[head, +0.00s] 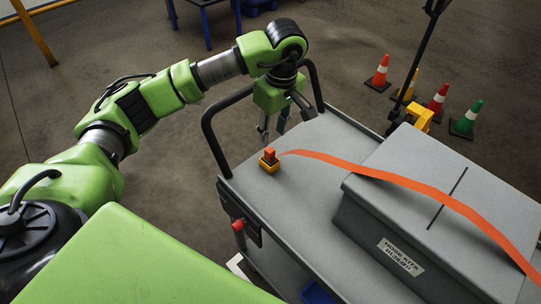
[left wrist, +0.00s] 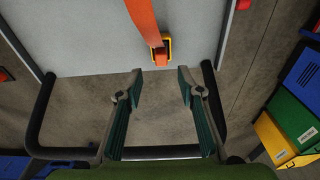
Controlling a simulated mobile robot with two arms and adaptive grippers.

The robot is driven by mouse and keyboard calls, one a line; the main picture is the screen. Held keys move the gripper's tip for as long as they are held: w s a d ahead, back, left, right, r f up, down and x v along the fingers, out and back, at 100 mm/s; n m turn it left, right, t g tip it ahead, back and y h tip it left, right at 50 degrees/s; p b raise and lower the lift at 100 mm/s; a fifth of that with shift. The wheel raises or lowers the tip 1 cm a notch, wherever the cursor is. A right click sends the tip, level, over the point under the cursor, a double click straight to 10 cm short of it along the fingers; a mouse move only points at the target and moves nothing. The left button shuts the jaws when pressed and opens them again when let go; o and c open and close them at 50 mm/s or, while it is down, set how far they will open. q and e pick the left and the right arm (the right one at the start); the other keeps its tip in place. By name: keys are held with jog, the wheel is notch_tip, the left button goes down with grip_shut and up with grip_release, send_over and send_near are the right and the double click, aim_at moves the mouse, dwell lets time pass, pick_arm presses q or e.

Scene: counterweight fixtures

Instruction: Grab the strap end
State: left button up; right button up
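The orange strap (head: 400,181) runs across the grey box (head: 390,215) and down onto the cart top. Its end (head: 270,155) sits in a small yellow and black piece (head: 268,166) near the cart's handle edge. In the left wrist view the strap (left wrist: 143,18) comes from the top to the yellow-rimmed piece (left wrist: 168,50). My left gripper (head: 273,134) is above the cart's handle edge, close to the strap end but apart from it. In the left wrist view its fingers (left wrist: 158,80) are spread with nothing between them. My right gripper is not in view.
The cart (head: 247,178) has a dark tubular handle (head: 208,130) beside my left gripper. Several orange, yellow, red and green cones (head: 466,119) stand on the floor behind. Blue and yellow bins (left wrist: 300,75) show at right in the left wrist view.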

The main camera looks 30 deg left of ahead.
aim_at(270, 150)
pick_arm(q)
jog(key=shift+w+a+f, duration=0.1)
jog(key=shift+f, duration=0.55)
jog(key=shift+w+a+f, duration=0.1)
jog(key=shift+f, duration=0.8)
jog(key=shift+s+a+f+p, duration=0.1)
jog(key=shift+s+f+p, duration=0.05)
jog(key=shift+f+p, duration=0.55)
notch_tip(270, 150, down, 3)
jog(key=shift+a+r+p, duration=0.15)
jog(key=shift+r+p, duration=0.05)
jog(key=shift+p, duration=0.2)
jog(key=shift+a+f, duration=0.1)
jog(key=shift+f, duration=0.5)
grip_shut()
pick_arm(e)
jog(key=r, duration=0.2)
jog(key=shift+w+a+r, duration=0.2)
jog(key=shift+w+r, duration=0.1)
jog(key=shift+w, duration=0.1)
